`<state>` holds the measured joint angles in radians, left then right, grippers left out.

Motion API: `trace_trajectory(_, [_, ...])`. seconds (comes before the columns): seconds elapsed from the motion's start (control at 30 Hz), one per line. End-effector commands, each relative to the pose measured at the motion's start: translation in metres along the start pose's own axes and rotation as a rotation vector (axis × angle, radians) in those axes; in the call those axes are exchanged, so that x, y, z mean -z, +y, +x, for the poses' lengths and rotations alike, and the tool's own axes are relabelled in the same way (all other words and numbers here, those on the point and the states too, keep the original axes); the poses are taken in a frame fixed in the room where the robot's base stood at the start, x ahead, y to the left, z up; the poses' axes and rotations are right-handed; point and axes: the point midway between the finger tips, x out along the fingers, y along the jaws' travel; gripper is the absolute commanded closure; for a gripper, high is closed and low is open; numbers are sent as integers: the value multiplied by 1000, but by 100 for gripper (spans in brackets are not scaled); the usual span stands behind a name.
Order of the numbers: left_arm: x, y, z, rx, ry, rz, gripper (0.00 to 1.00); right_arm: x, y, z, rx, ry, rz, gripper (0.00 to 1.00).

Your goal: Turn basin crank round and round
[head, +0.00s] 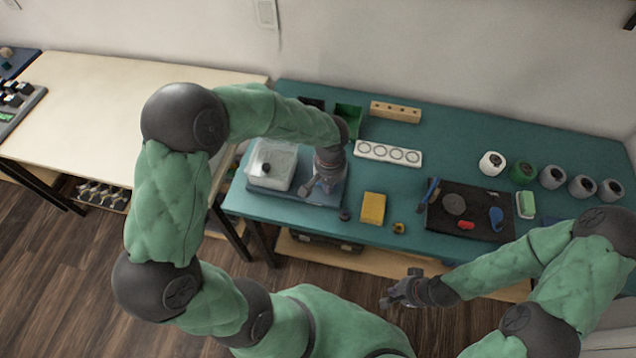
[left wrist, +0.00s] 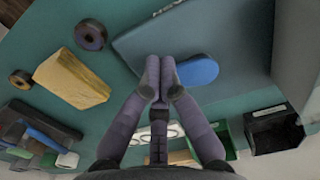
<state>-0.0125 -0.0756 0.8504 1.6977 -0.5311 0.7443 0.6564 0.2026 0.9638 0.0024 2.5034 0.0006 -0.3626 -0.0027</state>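The basin (head: 272,163) is a clear, whitish box on a blue-grey base plate (head: 290,197) at the left of the teal table. The base plate also shows in the left wrist view (left wrist: 235,35). The blue crank (left wrist: 200,70) lies over the plate, its rounded arm reaching right from my left fingertips. My left gripper (head: 322,185) is low over the plate, right of the basin. In the left wrist view its fingers (left wrist: 161,78) are close together at the crank's left end, hiding the grip part. My right gripper (head: 398,289) is open and empty before the table's front edge.
A yellow block (head: 373,208) and a dark ring (head: 344,214) lie right of the plate. A white holder with round slots (head: 388,154), a green bin (head: 348,119) and a wooden block (head: 395,111) stand behind. A black tool mat (head: 470,211) and several cups (head: 522,173) are further right.

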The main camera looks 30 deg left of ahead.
Motion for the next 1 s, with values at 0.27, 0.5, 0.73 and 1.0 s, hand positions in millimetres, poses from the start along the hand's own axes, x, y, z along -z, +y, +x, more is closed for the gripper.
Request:
trace_trajectory(0.27, [0,0,-6,1,-1,1,100,0,-2,-5,0,0,0,100])
trace_trajectory(0.5, [1,-1,-28,0,2,0,100,-1,-7,-20,0,0,0,100])
trace_trajectory(0.73, [1,-1,-48,0,1,-1,100,-1,-12,-34,0,0,0,100])
trace_trajectory(1.0, [1,-1,-61,0,1,-1,100,-2,-15,-42,0,0,0,100])
